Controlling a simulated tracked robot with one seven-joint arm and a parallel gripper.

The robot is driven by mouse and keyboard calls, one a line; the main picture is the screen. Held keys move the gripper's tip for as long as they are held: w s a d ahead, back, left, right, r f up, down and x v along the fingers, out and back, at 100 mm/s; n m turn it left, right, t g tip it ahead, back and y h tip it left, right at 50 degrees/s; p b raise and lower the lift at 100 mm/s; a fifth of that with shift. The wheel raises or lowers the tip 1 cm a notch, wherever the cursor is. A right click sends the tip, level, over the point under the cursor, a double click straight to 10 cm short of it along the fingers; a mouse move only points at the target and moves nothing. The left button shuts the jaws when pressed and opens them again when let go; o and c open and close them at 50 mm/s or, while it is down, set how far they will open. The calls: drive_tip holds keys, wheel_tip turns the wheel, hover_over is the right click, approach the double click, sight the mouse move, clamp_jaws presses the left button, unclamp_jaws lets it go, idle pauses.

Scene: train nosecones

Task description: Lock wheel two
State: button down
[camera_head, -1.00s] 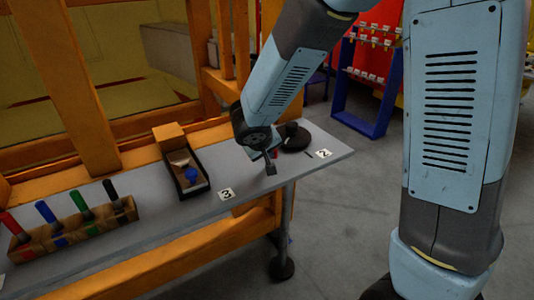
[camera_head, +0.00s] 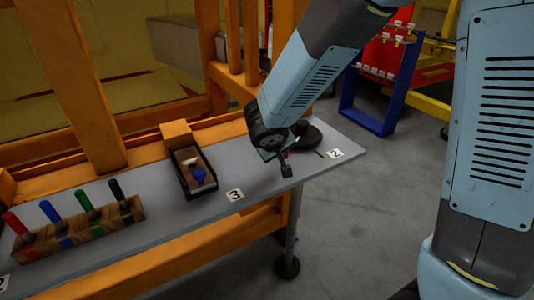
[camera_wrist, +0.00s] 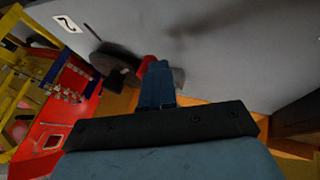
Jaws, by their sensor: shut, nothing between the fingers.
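A white label with a 2 (camera_head: 334,154) lies on the grey table near its right end. It also shows at the upper left in the wrist view (camera_wrist: 66,23). A dark round disc (camera_head: 311,135) sits beside it, partly hidden behind my arm; it may be the wheel, but I cannot tell. My gripper (camera_head: 285,172) is shut and empty, tilted down near the table's front edge, left of the label. In the wrist view my gripper's fingers (camera_wrist: 157,85) are close together, with a red piece (camera_wrist: 147,63) beside them. Whether they touch is unclear.
A label with a 3 (camera_head: 234,195) lies left of my gripper. A black box (camera_head: 194,174) and a wooden block with coloured handles (camera_head: 80,233) stand further left. A table leg ends in a black caster (camera_head: 287,267).

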drive_tip(key=shift+d, duration=0.1)
drive_tip(key=s+a, duration=0.3)
drive_tip(key=shift+a+f, duration=0.1)
drive_tip(key=d+v, duration=0.1)
drive_tip(key=v, duration=0.8)
drive_tip(key=shift+s+a+r, duration=0.15)
drive_tip(key=shift+s+r, duration=0.05)
drive_tip(key=shift+r, duration=0.25)
drive_tip(key=d+r+m+h, duration=0.15)
drive_tip(key=d+r, duration=0.25)
drive_tip(key=d, duration=0.6)
drive_tip(key=s+d+r+m+y, duration=0.1)
drive_tip(key=s+d+r, duration=0.3)
drive_tip(key=d, duration=0.5)
drive_tip(key=s+d+r+m+g+y, duration=0.1)
drive_tip(key=s+d+r+m+y, duration=0.1)
drive_tip(key=s+d+r+m, duration=0.2)
drive_tip(key=s+d, duration=0.3)
drive_tip(key=d, duration=0.3)
drive_tip(key=shift+g, duration=0.3)
